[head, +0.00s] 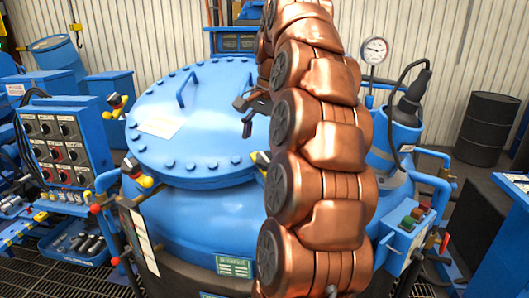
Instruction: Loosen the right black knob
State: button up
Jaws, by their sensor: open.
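The blue round lid (188,112) of the furnace has clamp fittings at its rim. One black-tipped fitting (262,160) shows at the right front of the lid, partly hidden by my copper arm. Another with a black end and yellow and red parts (136,172) sits at the left front, and a similar one (116,105) at the left back. I cannot tell for sure which one is the right black knob. My gripper (243,115) is dark, open and empty. It shows above the right side of the lid, behind the right front fitting in the picture, apart from it.
A control panel (60,148) with several black and red knobs stands at the left. A lifting handle (186,88) rises from the lid. A pressure gauge (375,50), a blue cylinder (396,136) and a button box (409,232) stand at the right. My arm hides the lid's right edge.

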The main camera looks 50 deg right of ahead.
aim_at(265, 156)
jog(key=shift+s+d+r+m, duration=0.15)
jog(key=shift+d+r+m, duration=0.1)
jog(key=shift+d, duration=0.3)
jog(key=shift+s+d+r+m, duration=0.1)
jog(key=shift+d+r+m, duration=0.15)
jog(key=shift+d, duration=0.25)
jog(key=shift+d+f, duration=0.15)
jog(key=f, duration=0.1)
jog(key=f+b, duration=0.1)
jog(key=shift+w+f, duration=0.25)
jog(key=shift+f, duration=0.05)
jog(key=shift+w+f+p, duration=0.2)
jog(key=shift+f+p, duration=0.1)
jog(key=shift+f, duration=0.5)
jog(key=shift+w+f+p, duration=0.15)
jog(key=shift+f+p, duration=0.2)
jog(key=shift+f, duration=0.4)
jog(key=shift+w+f+p, duration=0.2)
jog(key=shift+f+p, duration=0.1)
jog(key=shift+f, duration=0.5)
jog(key=shift+c, duration=0.5)
jog(key=c, duration=1.1)
jog(key=shift+o, duration=0.2)
